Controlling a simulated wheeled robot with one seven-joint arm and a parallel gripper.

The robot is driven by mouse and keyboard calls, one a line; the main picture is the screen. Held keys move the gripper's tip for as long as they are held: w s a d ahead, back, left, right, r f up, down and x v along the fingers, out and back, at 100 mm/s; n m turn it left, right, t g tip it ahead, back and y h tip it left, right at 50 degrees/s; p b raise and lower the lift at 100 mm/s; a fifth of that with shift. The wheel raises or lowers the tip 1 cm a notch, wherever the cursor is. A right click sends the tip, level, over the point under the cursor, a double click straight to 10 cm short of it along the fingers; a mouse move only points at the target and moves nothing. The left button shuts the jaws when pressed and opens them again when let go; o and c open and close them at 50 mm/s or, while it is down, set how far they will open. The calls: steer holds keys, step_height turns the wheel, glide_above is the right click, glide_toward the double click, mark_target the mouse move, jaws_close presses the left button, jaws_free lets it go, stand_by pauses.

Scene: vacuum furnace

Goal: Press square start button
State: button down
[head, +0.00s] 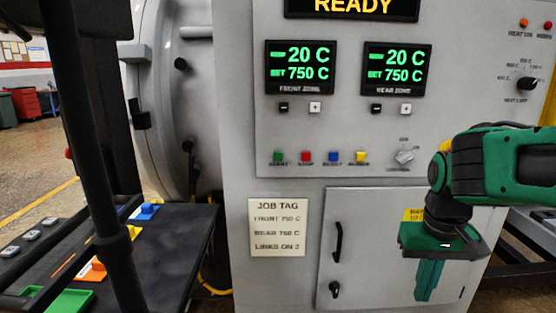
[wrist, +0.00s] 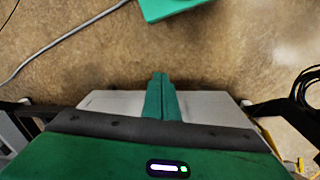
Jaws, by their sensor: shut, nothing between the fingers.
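My gripper (head: 427,292) hangs at the lower right, pointing down in front of the cabinet door, well below and to the right of the button. Its green fingers are together with nothing between them. In the wrist view the closed fingers (wrist: 160,92) point over the brown floor, and the button is not in that view.
A red button (head: 306,156), blue button (head: 333,156) and yellow button (head: 360,156) sit beside the start button. A dial (head: 404,157) is further right. Displays above read READY, 20 C and 750 C. A job tag (head: 277,227) and door handle (head: 338,242) are below.

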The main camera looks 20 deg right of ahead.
mark_target(277, 157)
steer(key=w+a+r+n+t+h, duration=0.2)
steer(key=w+r+n, duration=0.1)
steer(key=w, duration=0.6)
steer(key=w+a+r+n+t+h, duration=0.1)
steer(key=w+a+r+n, duration=0.2)
steer(key=w, duration=0.6)
steer(key=w+a+r+n+t, duration=0.2)
steer(key=w+a+r+n, duration=0.1)
steer(key=w+a, duration=0.3)
steer(key=w+a+r+n+t, duration=0.2)
steer(key=w+a+r, duration=0.4)
steer(key=a, duration=0.3)
steer(key=shift+w+a+n+t+h, duration=0.3)
steer(key=shift+w+n+h, duration=0.1)
steer(key=shift+w, duration=0.3)
steer(key=shift+w+d, duration=0.45)
steer(key=shift+w, duration=0.95)
steer(key=shift+w+d, duration=0.45)
steer(key=shift+w, duration=0.95)
steer(key=shift+w+d, duration=0.45)
steer(key=shift+w, duration=0.95)
steer(key=shift+w+d, duration=0.1)
steer(key=shift+w+r, duration=0.1)
steer(key=shift+w, duration=0.1)
